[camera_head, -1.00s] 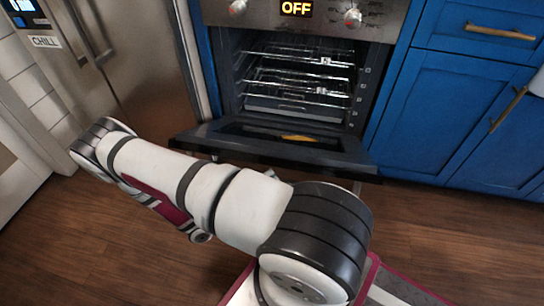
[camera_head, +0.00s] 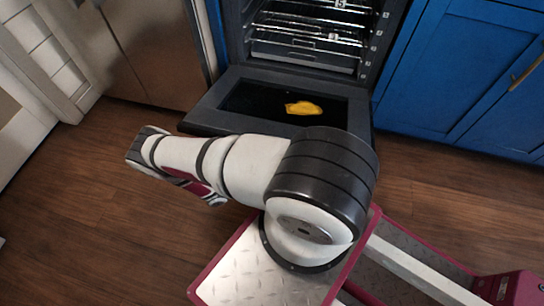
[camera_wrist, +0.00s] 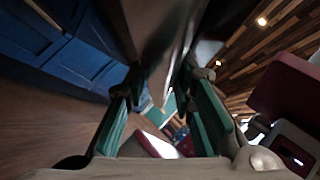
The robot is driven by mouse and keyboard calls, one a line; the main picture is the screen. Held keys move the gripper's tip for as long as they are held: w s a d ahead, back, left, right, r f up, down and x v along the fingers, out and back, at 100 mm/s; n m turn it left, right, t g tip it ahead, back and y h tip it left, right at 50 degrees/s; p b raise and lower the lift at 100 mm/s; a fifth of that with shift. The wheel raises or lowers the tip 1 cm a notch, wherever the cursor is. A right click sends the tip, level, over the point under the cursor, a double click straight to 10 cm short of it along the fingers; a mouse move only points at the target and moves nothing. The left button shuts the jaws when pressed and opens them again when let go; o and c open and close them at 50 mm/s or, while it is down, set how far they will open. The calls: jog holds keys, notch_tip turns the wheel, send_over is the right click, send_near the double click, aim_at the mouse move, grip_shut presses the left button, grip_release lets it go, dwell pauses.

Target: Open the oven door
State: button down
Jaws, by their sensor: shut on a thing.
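The oven door (camera_head: 215,101) hangs folded down and wide open in the head view, its inner side and dark window facing up. The oven cavity (camera_head: 305,45) with wire racks shows behind it.
A yellow patch (camera_head: 303,108) shows on the door's window; I cannot tell whether it is an object or a reflection. Blue cabinets (camera_head: 465,65) stand on the right, a steel fridge (camera_head: 155,50) on the left. Wooden floor (camera_head: 90,215) is clear at the left.

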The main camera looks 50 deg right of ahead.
jog(key=shift+w+d, duration=0.2)
jog(key=shift+d, duration=0.05)
jog(key=c, duration=1.4)
grip_release()
jog(key=shift+c, duration=0.2)
jog(key=shift+a, duration=0.1)
jog(key=v, duration=0.7)
jog(key=shift+f, duration=0.15)
jog(key=shift+a, duration=0.2)
